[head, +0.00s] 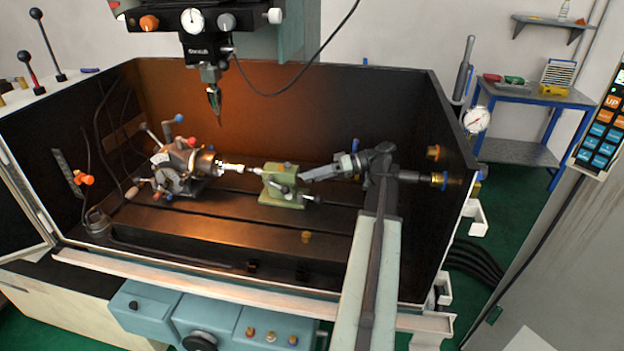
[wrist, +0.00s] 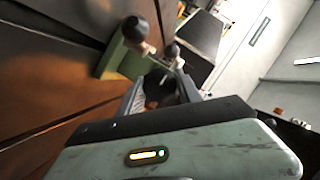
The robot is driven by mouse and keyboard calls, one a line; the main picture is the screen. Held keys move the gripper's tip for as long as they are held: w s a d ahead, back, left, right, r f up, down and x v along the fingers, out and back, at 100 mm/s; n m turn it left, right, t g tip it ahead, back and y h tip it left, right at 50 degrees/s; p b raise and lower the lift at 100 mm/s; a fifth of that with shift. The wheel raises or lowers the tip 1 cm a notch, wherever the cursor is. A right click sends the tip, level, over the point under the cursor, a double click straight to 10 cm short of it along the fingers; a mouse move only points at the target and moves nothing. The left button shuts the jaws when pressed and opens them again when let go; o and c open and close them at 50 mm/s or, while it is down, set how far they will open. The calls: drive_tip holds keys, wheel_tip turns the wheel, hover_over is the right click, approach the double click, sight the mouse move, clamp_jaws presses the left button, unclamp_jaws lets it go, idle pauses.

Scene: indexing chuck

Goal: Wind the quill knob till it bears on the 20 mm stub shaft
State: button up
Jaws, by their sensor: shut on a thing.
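The green tailstock (head: 284,187) stands on the dark bed, with its pointed quill tip (head: 256,171) facing left. The bright stub shaft (head: 232,168) sticks out of the indexing chuck (head: 180,167) towards that tip. At this size I cannot tell whether tip and shaft touch. My gripper (head: 303,179) reaches in from the right and is shut at the tailstock's right end, where the quill knob sits. The knob is mostly hidden by my fingers. In the wrist view my fingers (wrist: 160,92) close beside the green tailstock body (wrist: 112,58).
Black ball-ended levers (wrist: 135,29) stand close to my fingers in the wrist view. A spindle with a pointed tool (head: 214,98) hangs above the bed. Enclosure walls (head: 290,95) surround the bed. A blue-legged table (head: 535,95) stands outside at the right.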

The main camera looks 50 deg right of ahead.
drive_tip(key=shift+w+d+m, duration=0.1)
drive_tip(key=shift+d+m, duration=0.05)
drive_tip(key=shift+m, duration=0.15)
idle(0.4)
drive_tip(key=o, duration=1.1)
drive_tip(key=p+v, duration=0.1)
drive_tip(key=v, duration=0.7)
drive_tip(key=shift+f+p, duration=0.1)
drive_tip(key=shift+p, duration=0.25)
